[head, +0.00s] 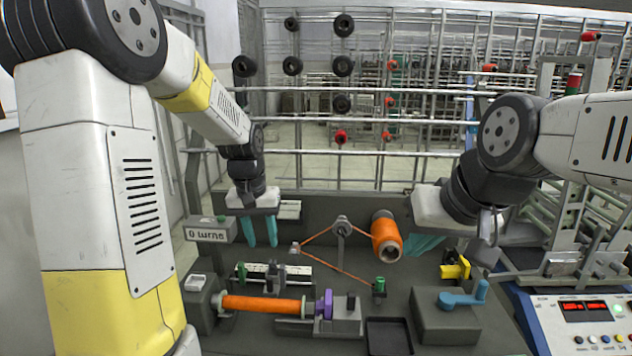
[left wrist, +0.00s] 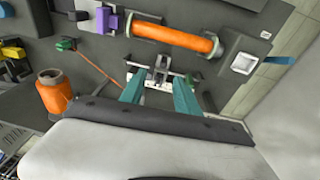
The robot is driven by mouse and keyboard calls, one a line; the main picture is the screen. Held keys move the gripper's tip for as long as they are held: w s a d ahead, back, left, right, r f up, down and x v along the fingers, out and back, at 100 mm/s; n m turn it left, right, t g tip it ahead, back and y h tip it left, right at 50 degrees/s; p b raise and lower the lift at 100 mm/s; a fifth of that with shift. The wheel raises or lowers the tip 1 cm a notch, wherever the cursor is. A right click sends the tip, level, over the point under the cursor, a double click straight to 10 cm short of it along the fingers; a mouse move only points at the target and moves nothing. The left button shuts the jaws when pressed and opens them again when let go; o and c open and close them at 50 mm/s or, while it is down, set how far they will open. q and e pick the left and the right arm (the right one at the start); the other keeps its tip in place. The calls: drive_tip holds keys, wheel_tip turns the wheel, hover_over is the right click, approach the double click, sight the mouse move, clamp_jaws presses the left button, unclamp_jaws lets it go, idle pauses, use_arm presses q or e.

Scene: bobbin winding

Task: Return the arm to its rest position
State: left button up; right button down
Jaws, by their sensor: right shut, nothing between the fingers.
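My left gripper (head: 260,238) hangs with its two teal fingers pointing down and apart, empty, above the back left of the bench. In the left wrist view its fingers (left wrist: 158,92) stand apart on either side of the small white-scaled guide. My right gripper (head: 424,246) is at the right, its teal fingers together, beside the orange thread spool (head: 386,238). Nothing shows between them.
A blue crank (head: 464,296) sits on a grey box at the right, near a yellow part (head: 456,266). A black tray (head: 388,338) is at the front. Orange thread runs from the spool past a post (head: 342,230) to a green-topped piece (head: 379,287). A control box (head: 590,312) stands at the far right.

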use_arm(q)
drive_tip(key=s+r+t, duration=0.2)
drive_tip(key=s+r, duration=0.4)
drive_tip(key=s, duration=0.4)
drive_tip(key=s+r+t+h, duration=0.1)
drive_tip(key=s+r+t, duration=0.1)
drive_tip(key=s+r, duration=0.4)
drive_tip(key=s+d, duration=0.1)
drive_tip(key=s, duration=0.3)
drive_tip(key=shift+r+t, duration=0.2)
drive_tip(key=shift+t, duration=0.1)
